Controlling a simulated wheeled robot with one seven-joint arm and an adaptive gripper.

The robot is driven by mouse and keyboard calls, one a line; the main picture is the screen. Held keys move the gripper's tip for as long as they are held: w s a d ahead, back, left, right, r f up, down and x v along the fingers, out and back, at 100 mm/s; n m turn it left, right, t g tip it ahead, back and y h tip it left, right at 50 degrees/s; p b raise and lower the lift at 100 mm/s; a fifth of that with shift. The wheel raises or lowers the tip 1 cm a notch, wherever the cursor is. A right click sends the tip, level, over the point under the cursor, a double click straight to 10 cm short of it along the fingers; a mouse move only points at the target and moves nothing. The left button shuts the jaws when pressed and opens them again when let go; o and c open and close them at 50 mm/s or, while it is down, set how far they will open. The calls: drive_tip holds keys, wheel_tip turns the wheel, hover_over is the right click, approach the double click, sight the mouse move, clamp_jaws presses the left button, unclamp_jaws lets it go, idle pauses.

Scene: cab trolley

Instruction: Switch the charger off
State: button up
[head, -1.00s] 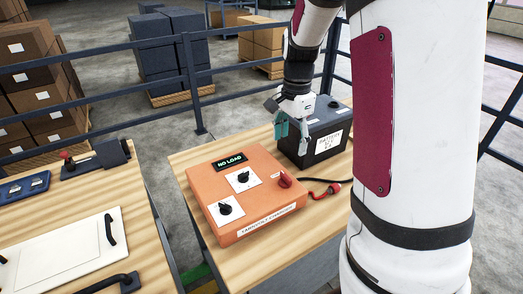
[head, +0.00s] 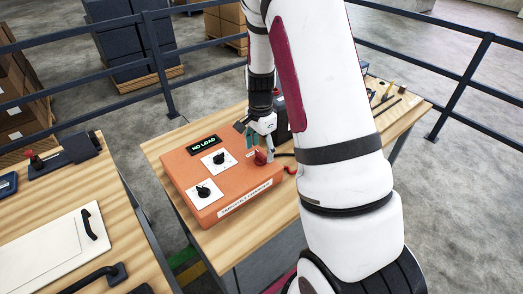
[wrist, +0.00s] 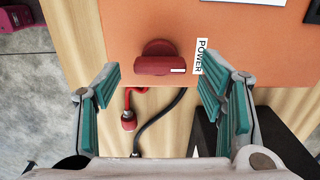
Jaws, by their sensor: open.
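The charger (head: 181,165) is an orange box on the wooden bench, with a "NO LOAD" display (head: 204,144) and two black knobs on white plates. Its red power knob (head: 260,157) is at the right end of its top; in the wrist view the knob (wrist: 157,66) shows a handle bar with a white mark at one end, beside the "POWER" label (wrist: 200,57). My gripper (head: 262,139) is above that end of the charger. In the wrist view my gripper (wrist: 155,90) is open, its teal fingers on either side of the knob, apart from it.
The dark battery (head: 281,117) stands behind my gripper, mostly hidden by my arm. A red clamp (wrist: 128,118) and a black cable (wrist: 160,120) lie beside the charger. Tools (head: 385,92) lie on the bench's far right. A second bench (head: 75,225) with a cream panel is at left.

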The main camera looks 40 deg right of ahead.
drive_tip(key=shift+f, duration=0.65)
drive_tip(key=c, duration=1.2)
drive_tip(key=shift+o, duration=0.2)
